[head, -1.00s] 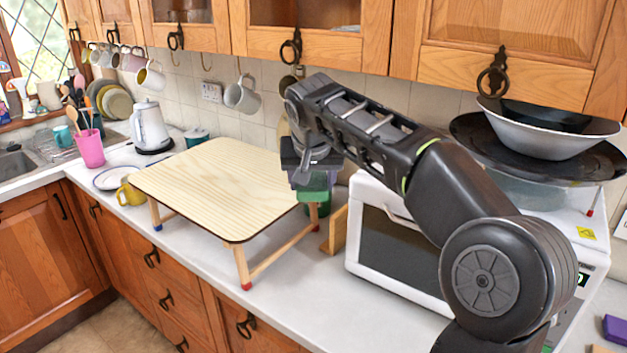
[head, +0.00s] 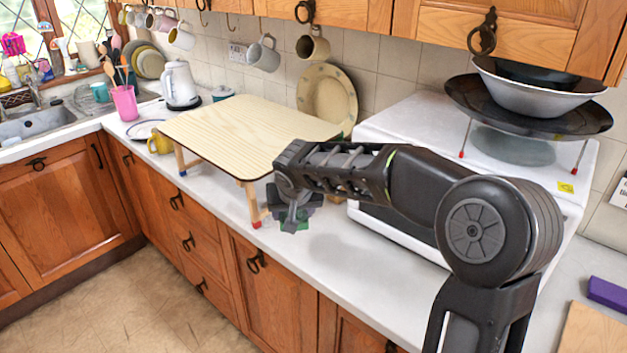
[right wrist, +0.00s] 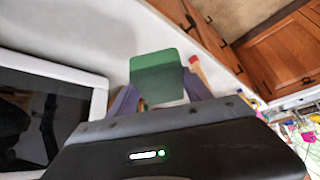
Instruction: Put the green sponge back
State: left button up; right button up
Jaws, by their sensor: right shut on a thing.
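The green sponge (right wrist: 155,68) is held between the fingertips of my right gripper (right wrist: 152,98) and fills the middle of the right wrist view. In the head view my right gripper (head: 294,222) points down close to the white counter, beside the near right leg of the small wooden table. Only slivers of green show there below the fingers, as the gripper hides most of the sponge. I cannot tell whether the sponge touches the counter. My left gripper is not in view.
The low wooden table (head: 240,135) stands left of my right gripper. A white microwave (head: 410,125) stands to its right, with a black pan and bowls (head: 540,105) above it. A patterned plate (head: 327,97) leans on the tiled wall. The front counter strip (head: 335,255) is clear.

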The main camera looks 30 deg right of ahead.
jog(key=s+a+f+n+y, duration=0.2)
jog(key=s+a+f+n, duration=0.2)
jog(key=s+a+f, duration=0.4)
jog(key=a+f, duration=0.5)
jog(key=shift+f+n, duration=0.3)
jog(key=shift+f, duration=0.1)
jog(key=shift+a, duration=0.1)
